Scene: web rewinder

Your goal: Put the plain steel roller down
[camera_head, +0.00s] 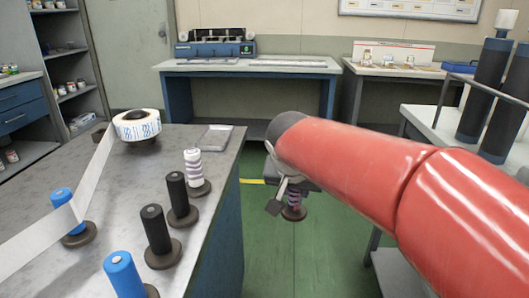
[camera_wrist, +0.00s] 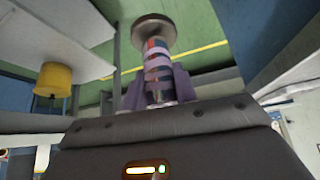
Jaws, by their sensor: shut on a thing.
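My gripper (camera_wrist: 158,92) is shut on a roller (camera_wrist: 157,66) in the wrist view, its purple-grey fingers on either side. The roller shows purple, pale and dark bands and has a round dark disc (camera_wrist: 153,28) at its far end. I cannot tell whether it is the plain steel roller; no clearly plain one shows. In the head view the held roller (camera_head: 294,203) hangs disc down, above the green floor and clear of the tables. My red arm and wrist hide most of my gripper there.
The left table (camera_head: 100,157) bears a tape roll (camera_head: 136,124), a white-and-purple roller (camera_head: 194,168), two black rollers (camera_head: 178,193), two blue rollers (camera_head: 122,275) and a small tray (camera_head: 214,137). A pale bench (camera_head: 440,122) with dark cylinders stands right. A yellow cylinder (camera_wrist: 54,78) shows in the wrist view.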

